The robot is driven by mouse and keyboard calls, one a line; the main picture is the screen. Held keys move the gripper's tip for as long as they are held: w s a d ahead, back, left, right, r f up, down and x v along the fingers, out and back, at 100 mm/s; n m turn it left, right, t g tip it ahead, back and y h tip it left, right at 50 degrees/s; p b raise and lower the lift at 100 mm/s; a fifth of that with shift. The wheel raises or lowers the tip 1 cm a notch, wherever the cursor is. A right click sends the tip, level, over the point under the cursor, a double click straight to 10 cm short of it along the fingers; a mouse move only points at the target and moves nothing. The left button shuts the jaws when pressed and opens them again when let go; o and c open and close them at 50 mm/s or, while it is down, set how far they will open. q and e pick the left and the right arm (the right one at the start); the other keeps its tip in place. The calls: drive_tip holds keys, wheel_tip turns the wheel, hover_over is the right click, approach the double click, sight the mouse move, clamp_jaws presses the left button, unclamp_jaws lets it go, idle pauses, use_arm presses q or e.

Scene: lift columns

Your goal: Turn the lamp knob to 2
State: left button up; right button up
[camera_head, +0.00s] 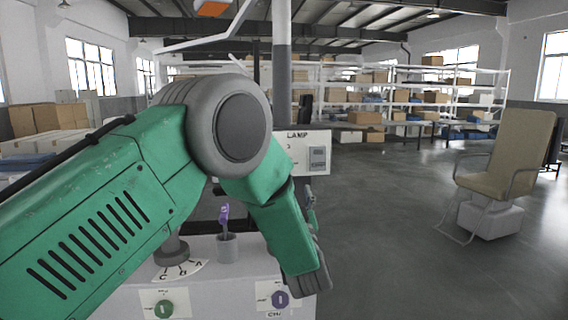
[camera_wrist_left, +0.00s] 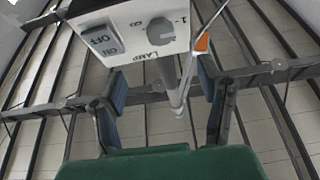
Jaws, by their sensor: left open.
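The lamp knob (camera_wrist_left: 161,31) is a round grey knob on a white panel marked LAMP (camera_wrist_left: 130,38). A "1" mark shows beside it; I see no "2", and I cannot tell the knob's setting. The panel (camera_head: 318,165) also shows in the head view, where my green left arm hides part of it and the knob is not visible. My left gripper (camera_wrist_left: 162,84) is open and empty in the left wrist view. Its two fingers are spread wide below the knob in the picture, apart from it. My right gripper is not in view.
An OFF/ON rocker switch (camera_wrist_left: 102,40) sits beside the knob. A grey pole (camera_head: 282,60) rises behind the panel. A beige chair (camera_head: 508,155) stands right; floor between is clear.

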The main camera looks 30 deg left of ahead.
use_arm(q)
drive_tip(key=x, duration=0.6)
drive_tip(key=p+x, duration=0.1)
drive_tip(key=x, duration=0.5)
drive_tip(key=shift+w+a, duration=0.3)
drive_tip(key=shift+a, duration=0.05)
drive_tip(key=c, duration=1.1)
